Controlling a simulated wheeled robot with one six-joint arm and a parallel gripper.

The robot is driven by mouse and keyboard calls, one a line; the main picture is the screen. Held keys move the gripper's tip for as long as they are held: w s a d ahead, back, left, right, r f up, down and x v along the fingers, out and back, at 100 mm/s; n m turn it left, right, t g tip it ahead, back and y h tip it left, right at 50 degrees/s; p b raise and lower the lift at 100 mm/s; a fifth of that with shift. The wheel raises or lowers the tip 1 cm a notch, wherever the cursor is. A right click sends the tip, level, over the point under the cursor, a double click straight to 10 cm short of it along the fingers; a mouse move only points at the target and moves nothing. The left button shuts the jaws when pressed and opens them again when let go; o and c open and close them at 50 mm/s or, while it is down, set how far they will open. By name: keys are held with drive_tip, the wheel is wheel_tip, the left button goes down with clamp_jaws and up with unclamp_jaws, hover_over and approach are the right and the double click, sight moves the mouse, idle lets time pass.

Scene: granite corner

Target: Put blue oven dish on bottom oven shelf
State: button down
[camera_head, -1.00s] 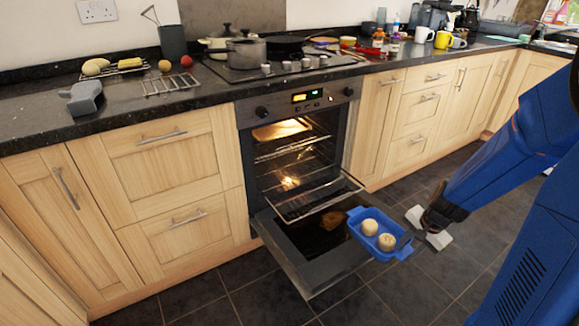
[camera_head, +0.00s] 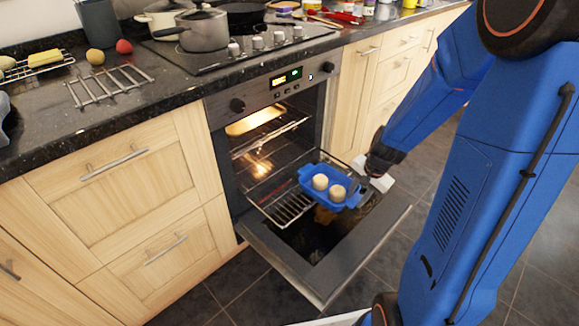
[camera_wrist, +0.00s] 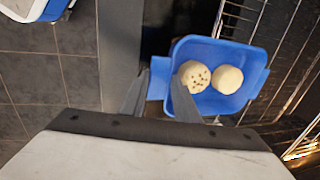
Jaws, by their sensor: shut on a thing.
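A blue oven dish (camera_head: 323,198) with two round, pale buns (camera_head: 338,193) in it hangs level above the open oven door (camera_head: 350,250). My gripper (camera_head: 364,180) is shut on the dish's right-hand handle. In the wrist view my two fingers (camera_wrist: 160,78) are closed at the handle of the dish (camera_wrist: 215,55), and the buns are still inside. The bottom oven shelf (camera_head: 286,208), a wire rack, sticks partly out of the oven, just left of and below the dish. The dish seems to overlap the rack's right end in the picture; contact cannot be told.
The oven (camera_head: 268,150) is lit inside, with an upper tray (camera_head: 254,121) high in it. The door lies folded down in front. The worktop above holds a pot (camera_head: 203,30) on the hob and a wire rack (camera_head: 108,86). Dark floor tiles are free in front.

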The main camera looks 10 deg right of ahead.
sight(317, 177)
drive_tip(key=w+a, duration=0.3)
drive_tip(key=w, duration=0.1)
drive_tip(key=w+a, duration=0.3)
drive_tip(key=w, duration=0.2)
drive_tip(key=w+a, duration=0.3)
drive_tip(key=w, duration=0.2)
drive_tip(key=shift+w+a, duration=0.1)
drive_tip(key=shift+a, duration=0.1)
drive_tip(key=shift+w+a+f, duration=0.1)
drive_tip(key=shift+w+f, duration=0.05)
drive_tip(key=shift+f, duration=0.1)
drive_tip(key=shift+s+x, duration=0.15)
drive_tip(key=shift+x, duration=0.6)
drive_tip(key=shift+s+x, duration=0.1)
drive_tip(key=shift+x, duration=0.6)
drive_tip(key=c, duration=1.4)
unclamp_jaws()
drive_tip(key=shift+f, duration=0.1)
drive_tip(key=shift+o, duration=0.2)
